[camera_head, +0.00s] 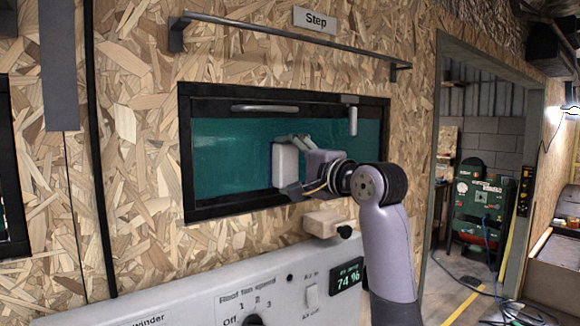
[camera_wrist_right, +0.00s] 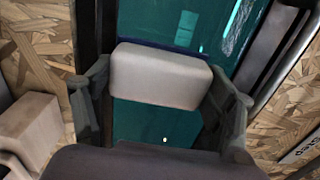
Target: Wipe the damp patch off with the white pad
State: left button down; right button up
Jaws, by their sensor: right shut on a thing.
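The white pad (camera_head: 286,165) is held upright in front of the teal window pane (camera_head: 230,150), its flat side toward the pane. A dark blue edge shows along its pane side. My right gripper (camera_head: 293,166) is shut on the pad, which also fills the space between both fingers in the right wrist view (camera_wrist_right: 160,78). I cannot tell whether the pad touches the pane. Pale streaks (camera_wrist_right: 234,28) show on the pane in the right wrist view; I cannot tell whether they are the damp patch or reflections. My left gripper is not in view.
A black frame (camera_head: 187,170) surrounds the pane. A bar handle (camera_head: 265,108) and a hanging grey latch (camera_head: 352,118) are at its top. A pale block (camera_head: 322,223) juts out below the frame, above the control panel (camera_head: 205,308). A metal rail (camera_head: 290,39) runs above.

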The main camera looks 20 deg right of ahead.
jog(key=shift+w+a, duration=0.25)
jog(key=shift+w, duration=0.35)
jog(key=shift+w+d, duration=0.6)
jog(key=shift+d, duration=1.4)
jog(key=shift+s+a, duration=0.2)
jog(key=shift+a, duration=0.5)
jog(key=shift+s+a, duration=0.2)
jog(key=shift+a, duration=0.45)
jog(key=shift+s+a, duration=0.2)
jog(key=shift+a, duration=0.5)
jog(key=shift+s, duration=0.1)
jog(key=shift+s+d+f, duration=0.1)
jog(key=shift+s+d, duration=0.15)
jog(key=shift+s, duration=0.35)
jog(key=shift+b+v, duration=0.35)
jog(key=shift+v, duration=1.75)
